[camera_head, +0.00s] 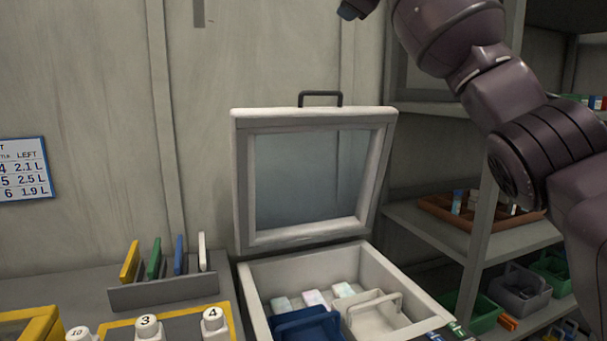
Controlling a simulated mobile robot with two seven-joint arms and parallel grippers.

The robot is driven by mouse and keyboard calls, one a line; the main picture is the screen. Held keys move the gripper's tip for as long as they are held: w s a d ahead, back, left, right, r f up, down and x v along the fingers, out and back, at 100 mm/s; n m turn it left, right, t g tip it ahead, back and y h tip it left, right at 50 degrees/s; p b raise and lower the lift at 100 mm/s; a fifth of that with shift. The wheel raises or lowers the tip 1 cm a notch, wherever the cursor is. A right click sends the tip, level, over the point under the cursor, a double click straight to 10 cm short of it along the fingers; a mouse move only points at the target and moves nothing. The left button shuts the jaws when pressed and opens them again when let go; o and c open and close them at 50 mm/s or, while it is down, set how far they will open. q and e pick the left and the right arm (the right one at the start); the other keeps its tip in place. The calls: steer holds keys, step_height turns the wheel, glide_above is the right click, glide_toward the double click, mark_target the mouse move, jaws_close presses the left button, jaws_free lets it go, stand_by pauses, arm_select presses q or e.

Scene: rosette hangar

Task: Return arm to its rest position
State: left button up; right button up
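My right arm (510,95) comes in from the right and is raised, bent upward in front of the shelves. Only a dark piece with a bluish tip, seemingly part of my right gripper (357,9), shows at the top edge. The rest of it is cut off, so I cannot tell whether it is open or holds anything. My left arm and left gripper are not in view.
A white chest (378,262) stands open, its windowed lid (243,190) raised. Inside are a blue caddy (305,325), a white caddy (375,318) and pale packs. Left are a card rack (165,292) and numbered white bottles (148,328). Shelves (425,228) stand right.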

step_height(320, 180, down, 20)
steer(key=a+m+t+y, duration=0.2)
steer(key=m, duration=0.2)
steer(key=s+d+f+m, duration=0.1)
steer(key=s+d+f, duration=0.15)
steer(key=f, duration=0.55)
steer(key=s+d+f+m+p, duration=0.1)
steer(key=s+f, duration=0.2)
steer(key=f, duration=0.6)
steer(key=s+d+f+m, duration=0.2)
steer(key=s+f, duration=0.1)
steer(key=f, duration=0.5)
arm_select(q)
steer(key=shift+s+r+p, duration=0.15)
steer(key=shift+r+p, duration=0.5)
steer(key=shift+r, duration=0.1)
arm_select(e)
steer(key=s+d+f+m+g+h, duration=0.2)
steer(key=s+d+f, duration=0.2)
steer(key=s+f, duration=0.8)
steer(key=s+d+f+m+g+h, duration=0.2)
steer(key=s+d+f, duration=0.3)
steer(key=s+f, duration=0.8)
steer(key=s+d+f+m+g+h, duration=0.2)
steer(key=s+d+f, duration=0.3)
steer(key=s+f, duration=0.8)
steer(key=s, duration=0.4)
steer(key=shift+s+f+g+h, duration=0.2)
steer(key=shift+s+g+h, duration=0.1)
steer(key=shift+g, duration=0.1)
